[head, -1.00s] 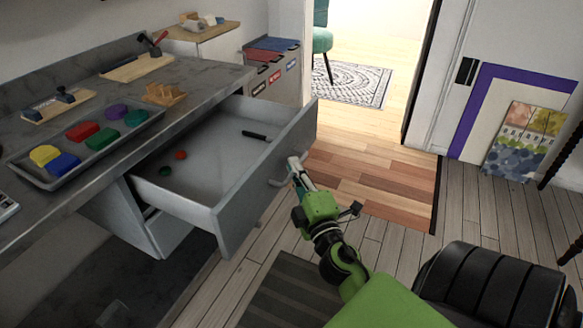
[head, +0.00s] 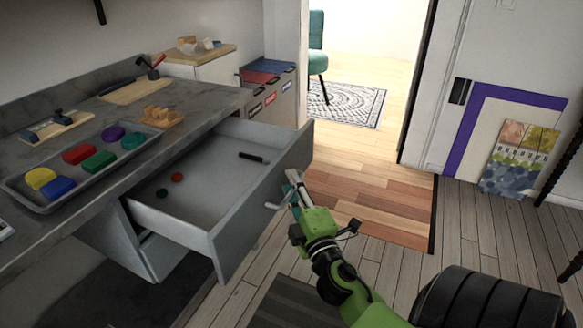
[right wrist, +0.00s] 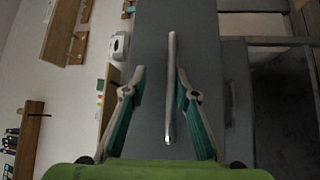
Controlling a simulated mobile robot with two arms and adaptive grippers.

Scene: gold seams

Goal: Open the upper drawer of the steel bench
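The upper drawer (head: 262,212) of the steel bench (head: 190,108) is pulled well out, with its inside in view. Its bar handle (head: 273,205) is on the front panel. My right gripper (head: 293,180) is at the drawer front by the handle. In the right wrist view, my right gripper (right wrist: 160,74) has its fingers spread, with the handle (right wrist: 171,95) between them, nearer the right finger. A clear gap shows on the left of the bar, so the fingers are not closed on it. My left gripper is not in view.
The drawer holds a dark bar (head: 252,157) and small red and green discs. A tray (head: 52,207) of coloured pieces and wooden-based tools lie on the bench top. Bins (head: 268,95) stand beyond the bench. Plank floor (head: 400,275) is open to the right.

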